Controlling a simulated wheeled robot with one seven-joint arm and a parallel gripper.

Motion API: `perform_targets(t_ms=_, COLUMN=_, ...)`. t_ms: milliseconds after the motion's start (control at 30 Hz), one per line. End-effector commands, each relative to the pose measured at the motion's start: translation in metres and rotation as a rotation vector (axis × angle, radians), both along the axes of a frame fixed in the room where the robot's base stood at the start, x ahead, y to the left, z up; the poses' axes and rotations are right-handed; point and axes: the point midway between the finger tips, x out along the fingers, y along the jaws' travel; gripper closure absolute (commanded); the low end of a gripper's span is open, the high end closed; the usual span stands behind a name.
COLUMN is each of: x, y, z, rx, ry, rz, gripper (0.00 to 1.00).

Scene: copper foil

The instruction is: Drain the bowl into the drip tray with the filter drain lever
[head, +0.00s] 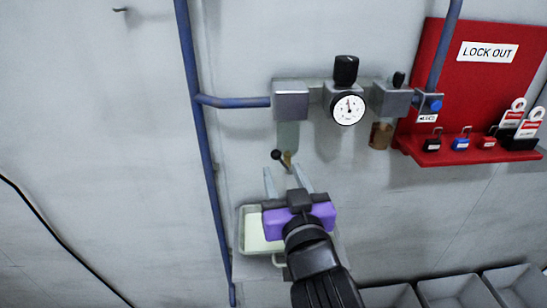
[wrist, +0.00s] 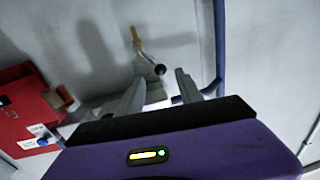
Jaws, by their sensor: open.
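The filter drain lever (head: 277,155) has a dark ball knob and a brass stem, under the filter. In the wrist view its dark knob (wrist: 159,69) shows just past the gap between my fingertips, with brass (wrist: 137,36) beyond. The filter bowl (head: 288,135) is a pale greenish cylinder below the left grey block. My gripper (head: 286,174) is open and empty, just below the lever, fingers pointing up at it. It also shows in the wrist view (wrist: 157,76). The drip tray (head: 240,232) is pale and shallow, below the lever, partly hidden by my gripper.
A regulator with a round gauge (head: 348,109) and black knob sits right of the filter. A second bowl (head: 381,135) is amber. Blue pipes (head: 203,150) run alongside. A red lock-out board (head: 480,90) with padlocks hangs at right. Grey bins (head: 455,290) stand at lower right.

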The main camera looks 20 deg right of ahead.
Motion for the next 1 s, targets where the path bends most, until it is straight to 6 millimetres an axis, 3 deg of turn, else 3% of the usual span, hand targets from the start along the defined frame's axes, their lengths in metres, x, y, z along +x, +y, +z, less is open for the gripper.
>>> perform_targets(t_ms=300, x=0.041, y=-0.008, z=0.002, rx=-0.001, ry=-0.001, rz=0.001, gripper=0.57)
perform_targets(t_ms=667, x=0.048, y=-0.009, z=0.001, rx=-0.002, ry=-0.001, rz=0.001, gripper=0.57)
perform_targets(t_ms=900, x=0.047, y=-0.009, z=0.0, rx=-0.002, ry=-0.001, rz=0.001, gripper=1.0)
perform_targets(t_ms=1000, x=0.047, y=-0.009, z=0.0, rx=-0.002, ry=0.0, rz=0.002, gripper=1.0)
